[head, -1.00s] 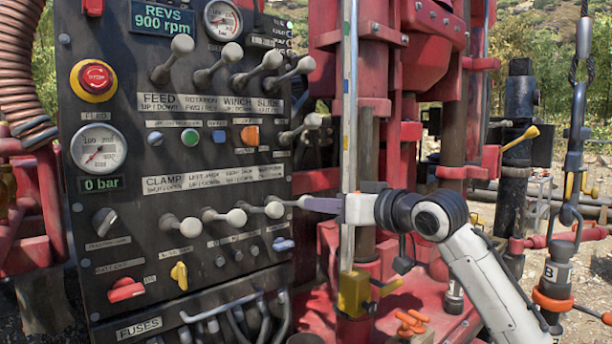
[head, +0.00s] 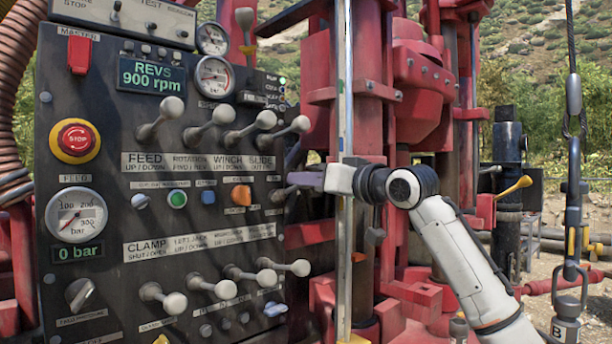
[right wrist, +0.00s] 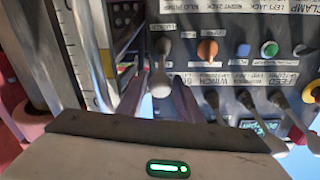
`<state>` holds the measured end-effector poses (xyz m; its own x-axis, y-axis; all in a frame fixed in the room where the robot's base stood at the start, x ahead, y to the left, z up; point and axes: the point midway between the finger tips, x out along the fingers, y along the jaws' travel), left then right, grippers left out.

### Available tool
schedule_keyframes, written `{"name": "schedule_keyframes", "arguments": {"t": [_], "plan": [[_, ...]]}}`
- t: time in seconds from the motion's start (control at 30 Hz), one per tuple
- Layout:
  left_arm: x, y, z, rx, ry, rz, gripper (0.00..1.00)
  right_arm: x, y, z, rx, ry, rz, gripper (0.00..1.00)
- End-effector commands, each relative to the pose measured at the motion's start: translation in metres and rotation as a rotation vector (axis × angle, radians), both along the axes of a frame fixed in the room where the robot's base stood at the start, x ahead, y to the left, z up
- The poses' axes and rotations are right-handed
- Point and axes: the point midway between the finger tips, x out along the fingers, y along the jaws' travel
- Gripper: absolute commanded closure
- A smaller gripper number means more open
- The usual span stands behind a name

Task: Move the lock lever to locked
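A lone grey-knobbed lever, likely the lock lever (head: 279,194), sticks out at the right edge of the black control panel, right of the orange knob; its label is too small to read. In the head view its knob is partly hidden by my right gripper (head: 297,172). In the right wrist view, the lever (right wrist: 161,84) shows between the two parted purple-grey fingers of my right gripper (right wrist: 159,88). The gripper is open, and I cannot tell whether a finger touches the knob. My left gripper is not in view.
A row of levers (head: 222,116) stands just above left, and the clamp-row levers (head: 267,277) below. The red emergency stop (head: 76,141) is at the panel's left. A vertical steel rail (head: 344,100) and red rig frame stand close behind my right gripper.

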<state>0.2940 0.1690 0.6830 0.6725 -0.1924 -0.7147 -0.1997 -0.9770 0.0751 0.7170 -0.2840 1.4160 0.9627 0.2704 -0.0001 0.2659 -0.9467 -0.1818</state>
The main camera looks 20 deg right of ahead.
Motion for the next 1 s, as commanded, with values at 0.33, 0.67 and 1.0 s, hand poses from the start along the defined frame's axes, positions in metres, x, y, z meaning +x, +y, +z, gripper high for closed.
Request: {"name": "schedule_keyframes", "arguments": {"t": [0.33, 0.67, 1.0], "plan": [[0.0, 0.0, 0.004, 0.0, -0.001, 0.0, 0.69, 0.01, 0.003, -0.001, -0.002, -0.001, 0.0, 0.68], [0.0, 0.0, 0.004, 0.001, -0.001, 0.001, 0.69, 0.01, 0.003, -0.001, -0.001, 0.0, 0.0, 1.0], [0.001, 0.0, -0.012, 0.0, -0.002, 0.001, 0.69, 0.008, 0.002, -0.012, 0.018, -0.047, 0.001, 1.0]]}}
